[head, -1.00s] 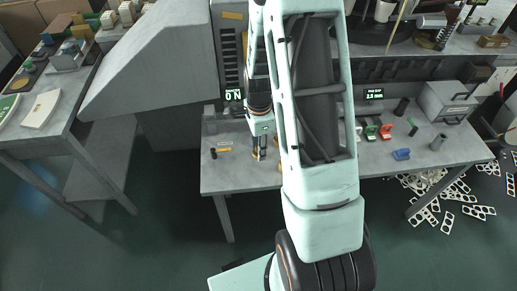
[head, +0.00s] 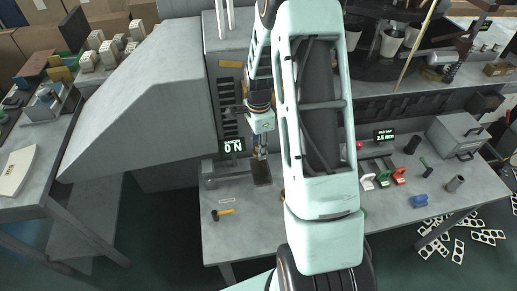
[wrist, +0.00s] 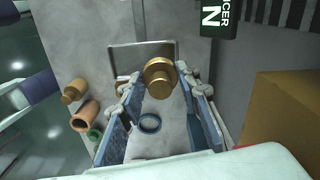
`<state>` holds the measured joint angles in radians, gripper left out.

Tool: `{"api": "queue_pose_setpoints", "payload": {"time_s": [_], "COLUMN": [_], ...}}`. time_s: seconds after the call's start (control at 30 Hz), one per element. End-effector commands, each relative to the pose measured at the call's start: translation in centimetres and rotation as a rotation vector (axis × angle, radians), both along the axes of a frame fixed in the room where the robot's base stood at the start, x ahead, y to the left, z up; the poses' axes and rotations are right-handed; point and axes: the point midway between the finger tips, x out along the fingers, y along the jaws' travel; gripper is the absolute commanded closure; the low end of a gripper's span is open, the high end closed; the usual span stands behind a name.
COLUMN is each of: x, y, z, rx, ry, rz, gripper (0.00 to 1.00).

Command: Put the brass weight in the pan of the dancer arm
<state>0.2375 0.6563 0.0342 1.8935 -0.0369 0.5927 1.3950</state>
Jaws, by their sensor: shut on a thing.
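The brass weight (wrist: 160,80), a stepped golden cylinder, is between the fingertips of my gripper (wrist: 164,90) in the wrist view. My gripper is shut on it. A shallow grey square pan with a raised rim (wrist: 118,57) lies just beyond the weight, and the weight overlaps its near right edge in the picture. A thin arm runs up from the pan. In the head view my gripper (head: 261,153) is over a dark brownish plate (head: 262,177), which looks like the same pan. The weight is too small to make out there, and I cannot tell its height above the pan.
A dancer readout (wrist: 212,18) stands beside the pan. Copper cylinders (wrist: 86,116) and a dark ring (wrist: 150,123) lie on the bench. A yellow-handled tool (head: 224,212) is near the bench's front left. A tan block (wrist: 280,110) is at right in the wrist view.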

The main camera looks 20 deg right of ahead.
Motion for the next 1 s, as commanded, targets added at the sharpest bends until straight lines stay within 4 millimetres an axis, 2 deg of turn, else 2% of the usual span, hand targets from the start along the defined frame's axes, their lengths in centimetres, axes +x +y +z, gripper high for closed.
{"api": "queue_pose_setpoints", "payload": {"time_s": [0.53,1.0], "x": [0.0,0.0], "y": [0.0,0.0], "z": [-0.2,-4.0], "rx": [0.000,0.000], "ry": [0.000,0.000], "rz": [0.000,0.000], "gripper": [0.95,0.95]}}
